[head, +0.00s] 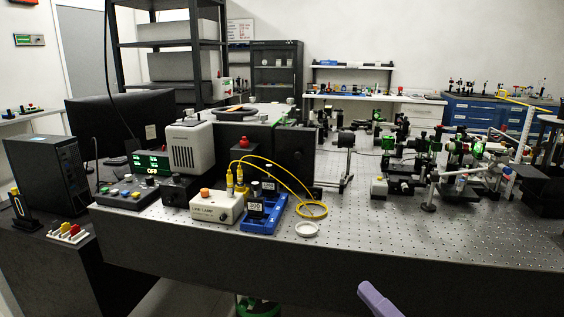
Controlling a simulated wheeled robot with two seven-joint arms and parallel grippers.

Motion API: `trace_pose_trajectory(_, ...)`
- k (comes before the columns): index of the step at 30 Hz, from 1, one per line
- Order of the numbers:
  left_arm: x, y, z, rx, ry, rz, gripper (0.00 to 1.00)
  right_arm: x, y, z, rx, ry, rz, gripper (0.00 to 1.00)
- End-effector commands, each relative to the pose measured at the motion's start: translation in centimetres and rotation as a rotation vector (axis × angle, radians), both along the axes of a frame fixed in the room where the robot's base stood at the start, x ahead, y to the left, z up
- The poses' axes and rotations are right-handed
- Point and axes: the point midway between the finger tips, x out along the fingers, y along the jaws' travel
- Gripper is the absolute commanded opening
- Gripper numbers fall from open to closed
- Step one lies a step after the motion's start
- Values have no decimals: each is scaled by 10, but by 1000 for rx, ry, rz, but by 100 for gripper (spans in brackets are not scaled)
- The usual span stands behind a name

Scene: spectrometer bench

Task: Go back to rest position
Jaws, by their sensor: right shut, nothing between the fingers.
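My right gripper (377,299) shows only in part at the bottom edge of the head view, right of centre, as a pale purple piece. It is shut and empty, in front of the optical bench and below its top edge, apart from everything on it. The rest of it is cut off by the frame. My left gripper is not in view.
The optical bench (400,240) has a clear front right area. A white lamp box (216,207), a blue holder (264,222), yellow cables (313,210) and a white dish (307,229) stand near its front edge. Optics mounts crowd the back right.

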Motion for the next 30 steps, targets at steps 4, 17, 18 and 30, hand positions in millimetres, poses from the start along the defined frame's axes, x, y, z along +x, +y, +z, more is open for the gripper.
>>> trace_pose_trajectory(4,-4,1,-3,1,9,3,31,-18,-26,-112,516,539,-176,0)
trace_pose_trajectory(17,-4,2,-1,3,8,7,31,-174,-9,-317,1410,1400,-658,0)
trace_pose_trajectory(18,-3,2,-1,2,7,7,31,-182,-6,-322,1443,1427,-681,0)
trace_pose_trajectory(30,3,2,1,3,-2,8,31,-194,-2,-330,1491,1469,-716,0)
